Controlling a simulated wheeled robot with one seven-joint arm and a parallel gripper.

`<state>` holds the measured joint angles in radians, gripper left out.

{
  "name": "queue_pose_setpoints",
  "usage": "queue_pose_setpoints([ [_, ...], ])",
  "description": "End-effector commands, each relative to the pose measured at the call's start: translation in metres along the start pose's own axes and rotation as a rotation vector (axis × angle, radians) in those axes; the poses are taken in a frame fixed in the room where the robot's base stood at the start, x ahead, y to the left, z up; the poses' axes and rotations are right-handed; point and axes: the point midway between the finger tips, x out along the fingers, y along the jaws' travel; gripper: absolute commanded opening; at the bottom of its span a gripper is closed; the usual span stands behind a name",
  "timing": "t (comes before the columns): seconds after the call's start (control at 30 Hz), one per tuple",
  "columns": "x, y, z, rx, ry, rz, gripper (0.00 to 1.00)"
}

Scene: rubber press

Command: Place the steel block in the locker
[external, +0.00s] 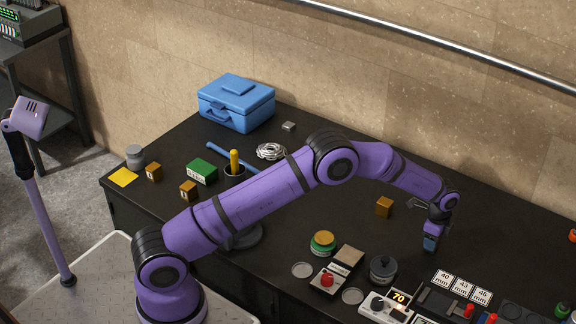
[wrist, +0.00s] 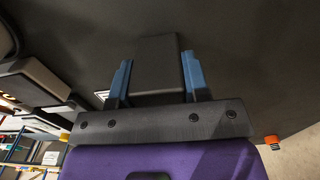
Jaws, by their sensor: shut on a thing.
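My gripper (external: 431,241) points down over the right part of the black bench, with its blue fingers low near the bench top. In the wrist view its two blue fingers (wrist: 157,82) stand either side of a dark grey, flat-faced block (wrist: 158,62), and it is shut on this block. The block looks like the steel block, but its material is hard to tell; in the external view the fingers largely hide it. A small grey block (external: 288,126) lies near the blue box. I cannot make out a locker in either view.
The black bench (external: 300,222) carries a brass cube (external: 384,207) left of my gripper. A dark round weight (external: 383,269), a panel with a red knob (external: 327,279) and number cards (external: 462,287) stand in front. A blue box (external: 236,104) is at the back left.

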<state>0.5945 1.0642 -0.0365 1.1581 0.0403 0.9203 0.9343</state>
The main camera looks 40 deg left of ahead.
Motion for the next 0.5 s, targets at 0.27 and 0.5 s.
queue_pose_setpoints([
  [0.27, 0.0019, -0.0002, 0.0000, 0.000, 0.000, 0.000, 0.49],
  [0.5, 0.0017, -0.0001, 0.0000, 0.000, 0.000, 0.000, 0.68],
])
